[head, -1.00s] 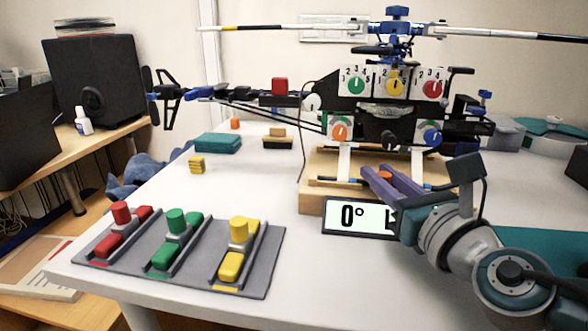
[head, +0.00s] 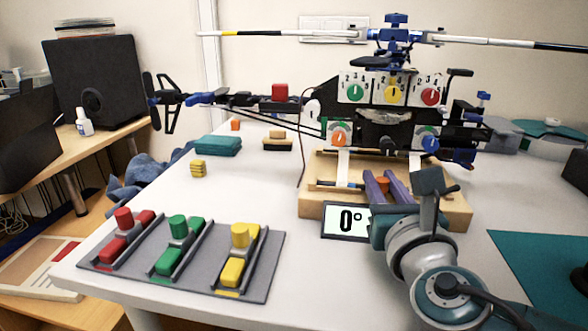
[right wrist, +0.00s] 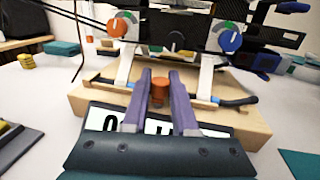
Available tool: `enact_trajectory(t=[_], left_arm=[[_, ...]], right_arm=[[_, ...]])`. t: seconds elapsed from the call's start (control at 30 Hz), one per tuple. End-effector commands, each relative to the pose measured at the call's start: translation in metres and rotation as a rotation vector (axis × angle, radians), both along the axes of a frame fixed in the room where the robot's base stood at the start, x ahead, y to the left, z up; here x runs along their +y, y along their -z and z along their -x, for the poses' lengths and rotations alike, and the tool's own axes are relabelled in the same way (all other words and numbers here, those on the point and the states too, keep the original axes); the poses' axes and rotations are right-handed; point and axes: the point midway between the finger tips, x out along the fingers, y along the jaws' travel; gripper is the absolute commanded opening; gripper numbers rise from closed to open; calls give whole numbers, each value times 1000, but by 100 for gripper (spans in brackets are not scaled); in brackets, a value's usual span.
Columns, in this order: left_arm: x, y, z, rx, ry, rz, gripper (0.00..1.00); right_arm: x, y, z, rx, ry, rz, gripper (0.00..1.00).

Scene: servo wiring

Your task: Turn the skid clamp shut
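A small orange knob (head: 382,183), which looks like the skid clamp, stands on the wooden stand (head: 312,206) under the helicopter model (head: 385,125). My right gripper (head: 382,175) is open, its two purple fingers reaching over the stand. In the right wrist view the orange knob (right wrist: 160,91) shows between the fingers of my right gripper (right wrist: 160,72), with a visible gap at the tips. I cannot tell whether either finger touches it. The helicopter's skid (right wrist: 237,102) runs across the stand just beyond the knob. My left gripper is not in view.
A grey tray (head: 262,282) with red, green and yellow blocks lies at the front left. The table between tray and stand is clear. A teal mat (head: 540,260) lies at right.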

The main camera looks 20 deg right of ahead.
Motion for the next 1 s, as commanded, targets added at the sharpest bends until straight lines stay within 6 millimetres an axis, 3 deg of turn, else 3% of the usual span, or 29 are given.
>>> enact_trajectory(t=[0.03,0.23,0.57,1.0], left_arm=[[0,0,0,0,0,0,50],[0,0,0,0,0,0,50],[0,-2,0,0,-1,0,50],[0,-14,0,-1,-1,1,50]], right_arm=[[0,0,0,-1,0,0,32],[0,0,0,0,-1,0,55],[2,0,5,1,-3,0,55],[31,0,79,2,-3,-2,55]])
